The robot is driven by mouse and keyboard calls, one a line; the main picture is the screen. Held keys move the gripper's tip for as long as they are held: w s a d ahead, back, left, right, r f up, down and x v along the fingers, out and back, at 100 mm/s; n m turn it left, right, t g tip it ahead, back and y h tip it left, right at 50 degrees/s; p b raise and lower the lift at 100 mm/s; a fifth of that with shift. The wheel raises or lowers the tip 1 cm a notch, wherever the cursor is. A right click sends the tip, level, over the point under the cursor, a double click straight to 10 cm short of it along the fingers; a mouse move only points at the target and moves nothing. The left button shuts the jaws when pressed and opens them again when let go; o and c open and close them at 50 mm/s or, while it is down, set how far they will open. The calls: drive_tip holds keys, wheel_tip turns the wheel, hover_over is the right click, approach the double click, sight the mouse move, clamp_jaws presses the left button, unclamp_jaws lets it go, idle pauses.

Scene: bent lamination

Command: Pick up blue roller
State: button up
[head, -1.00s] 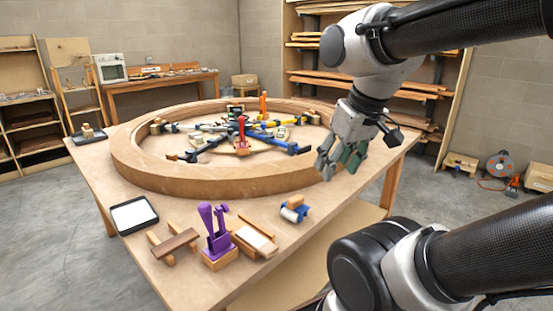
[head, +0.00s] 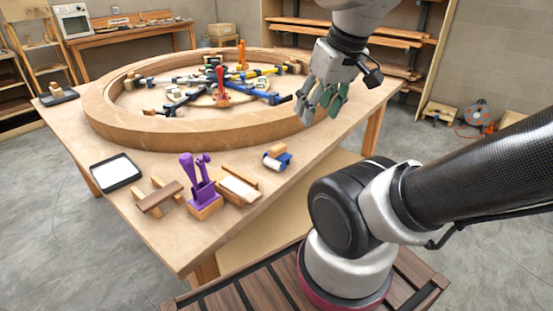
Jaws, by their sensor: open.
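The blue roller (head: 283,162) sits on the near right part of the wooden table, close to its right edge. It has a blue frame with a pale roller, and a small wooden block shows at its top. My gripper (head: 319,112) is open and empty, above the table's right side. In the picture it is up and to the right of the roller, apart from it. The roller is in plain view.
A large wooden ring (head: 128,129) with clamps inside fills the table (head: 175,234) behind the roller.

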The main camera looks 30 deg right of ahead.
drive_tip(key=m+g, duration=0.5)
drive_tip(key=m, duration=0.5)
hover_over(279, 146)
drive_tip(key=s, duration=0.3)
drive_tip(key=f, duration=1.8)
drive_tip(key=shift+w+a, duration=0.2)
drive_tip(key=shift+w, duration=0.05)
drive_tip(key=shift+w+d+r+m, duration=0.1)
drive_tip(key=shift+w+r+m, duration=0.1)
drive_tip(key=shift+w+m, duration=0.25)
drive_tip(key=shift+w+d+r+m, duration=0.1)
drive_tip(key=shift+w+r+m, duration=0.15)
drive_tip(key=shift+w, duration=0.35)
drive_tip(key=shift+w+r+m+t, duration=0.15)
drive_tip(key=shift+w+m+t, duration=0.15)
drive_tip(key=shift+m, duration=0.3)
drive_tip(key=shift+w+m, duration=0.15)
drive_tip(key=shift+m, duration=0.25)
drive_tip(key=shift+f+m, duration=0.25)
drive_tip(key=shift+m, duration=0.05)
wheel_tip(279, 146, down, 7)
drive_tip(key=shift+f, duration=0.2)
drive_tip(key=shift+c, duration=0.4)
